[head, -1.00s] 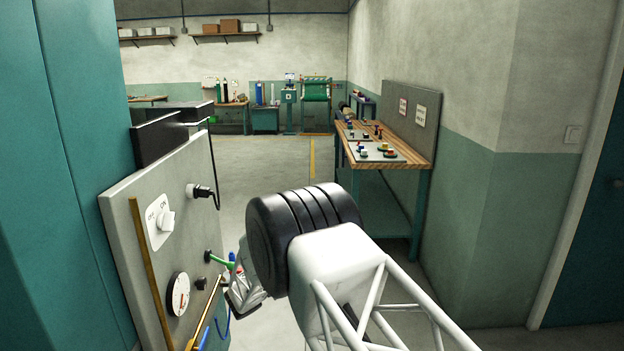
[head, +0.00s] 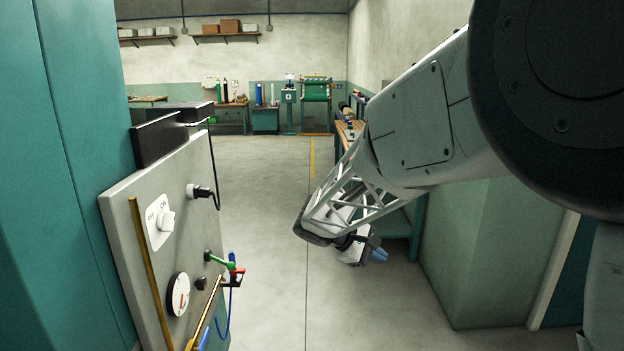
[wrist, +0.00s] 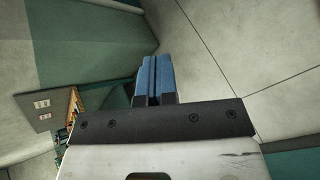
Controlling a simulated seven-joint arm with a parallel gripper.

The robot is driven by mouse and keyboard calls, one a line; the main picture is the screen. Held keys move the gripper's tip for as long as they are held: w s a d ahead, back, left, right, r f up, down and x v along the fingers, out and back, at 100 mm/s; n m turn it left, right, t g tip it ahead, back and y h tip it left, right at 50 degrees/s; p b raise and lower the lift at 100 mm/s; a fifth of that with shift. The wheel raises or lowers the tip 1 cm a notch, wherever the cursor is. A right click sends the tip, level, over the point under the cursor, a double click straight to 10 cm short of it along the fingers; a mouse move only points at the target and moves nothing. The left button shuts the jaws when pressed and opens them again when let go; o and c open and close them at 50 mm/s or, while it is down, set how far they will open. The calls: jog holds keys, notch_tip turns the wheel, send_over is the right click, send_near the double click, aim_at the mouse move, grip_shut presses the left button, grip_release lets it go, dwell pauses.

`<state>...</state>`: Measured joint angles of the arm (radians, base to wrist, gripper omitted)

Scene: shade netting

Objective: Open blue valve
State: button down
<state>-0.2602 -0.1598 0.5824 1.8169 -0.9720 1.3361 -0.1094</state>
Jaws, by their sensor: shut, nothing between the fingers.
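The grey panel (head: 140,205) stands at the left in the head view. At its lower right edge are a green handle (head: 219,261), a small blue part (head: 232,258) and a red part (head: 237,277) close together. A blue piece (head: 204,338) also shows low on the panel near a brass pipe. I cannot tell which blue part is the valve's handle. My gripper (head: 379,255) is in open air, well to the right of the panel. Its blue fingers (wrist: 152,78) are together and empty in the wrist view, where no valve shows.
The panel also bears a white switch (head: 166,221), a gauge (head: 178,294) and a black plug (head: 200,191). A wooden workbench (head: 345,128) at the right is largely hidden by my arm. The floor (head: 265,230) between panel and gripper is clear.

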jog(key=s+d+r+m+t+y, duration=0.1)
jog(key=s+m+y, duration=0.4)
jog(key=s, duration=1.2)
jog(key=s+d+r+m+y, duration=0.1)
jog(key=s+r+m+y, duration=0.2)
jog(key=s, duration=1.4)
jog(key=m+y, duration=0.1)
jog(key=y, duration=0.2)
jog(key=shift+d+r+m+t, duration=0.2)
jog(key=shift+d+m+t, duration=0.1)
jog(key=shift+m+t, duration=0.1)
